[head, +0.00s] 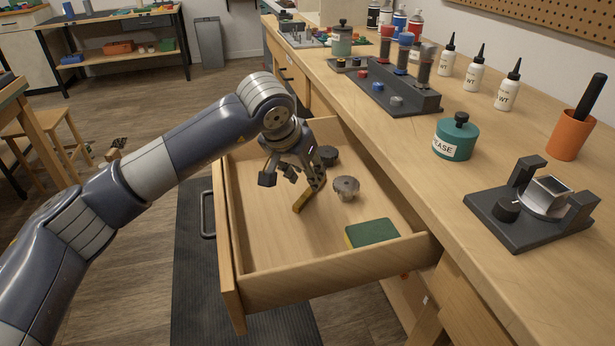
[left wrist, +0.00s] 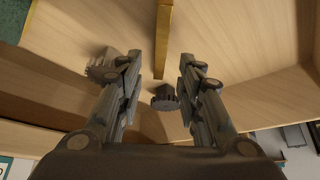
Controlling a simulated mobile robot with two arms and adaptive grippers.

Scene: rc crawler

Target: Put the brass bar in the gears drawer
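The brass bar (head: 301,203) is inside the open wooden drawer (head: 262,268), partly hidden by my left gripper in the head view. My left gripper (head: 292,180) is low inside the drawer, over the bar's far end. In the left wrist view the fingers (left wrist: 160,62) are spread, and the brass bar (left wrist: 163,40) shows between them with a gap on both sides. A grey gear (head: 346,187) lies right of the bar. A darker gear (head: 328,155) lies behind it; another view of it is in the left wrist picture (left wrist: 164,96). My right gripper is not in view.
A green pad (head: 371,233) lies in the drawer's near right corner. The drawer walls surround the gripper. The workbench (head: 400,140) above holds a grease tin (head: 455,137), a black rack (head: 392,90), white bottles and a metal fixture (head: 532,205). The drawer's near left floor is bare.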

